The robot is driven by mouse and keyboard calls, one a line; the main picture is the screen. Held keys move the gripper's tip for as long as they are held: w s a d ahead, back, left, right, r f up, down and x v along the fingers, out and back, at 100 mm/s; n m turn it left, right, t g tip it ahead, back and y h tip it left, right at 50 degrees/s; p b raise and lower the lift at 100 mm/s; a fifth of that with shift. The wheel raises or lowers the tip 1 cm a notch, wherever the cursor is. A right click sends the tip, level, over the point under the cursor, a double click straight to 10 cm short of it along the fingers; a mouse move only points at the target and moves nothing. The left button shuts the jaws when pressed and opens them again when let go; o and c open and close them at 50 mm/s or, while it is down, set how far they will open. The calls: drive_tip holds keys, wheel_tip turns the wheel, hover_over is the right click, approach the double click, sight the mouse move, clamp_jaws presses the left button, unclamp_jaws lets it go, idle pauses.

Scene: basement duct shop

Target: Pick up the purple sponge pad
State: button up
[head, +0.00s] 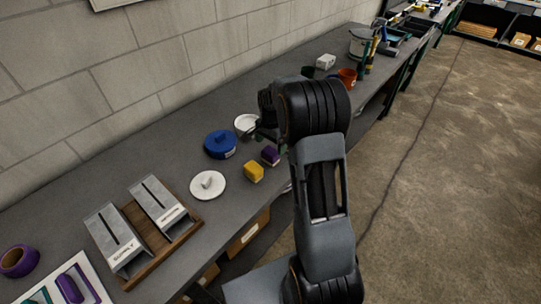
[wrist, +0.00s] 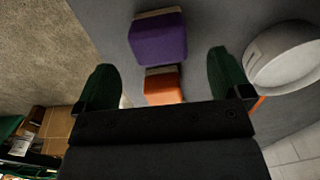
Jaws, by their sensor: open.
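The purple sponge pad (head: 270,156) lies on the grey workbench (head: 296,88), just left of my arm in the head view. In the wrist view the purple sponge pad (wrist: 158,38) is a rounded purple block with a pale layer along its upper edge. It lies past the fingertips, between their lines. My gripper (wrist: 163,76) is open, its two green fingers wide apart with nothing held. In the head view my gripper (head: 264,134) is partly hidden by my own wrist, above the bench by the pad.
A yellow block (head: 253,172) sits close to the pad. An orange block (wrist: 163,88) shows between my fingers, partly hidden. Labelled metal bins (head: 117,236) are at left.

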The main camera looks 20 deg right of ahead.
sight(271, 151)
drive_tip(key=shift+f+p, duration=0.9)
drive_tip(key=shift+f, duration=2.7)
drive_tip(key=c, duration=1)
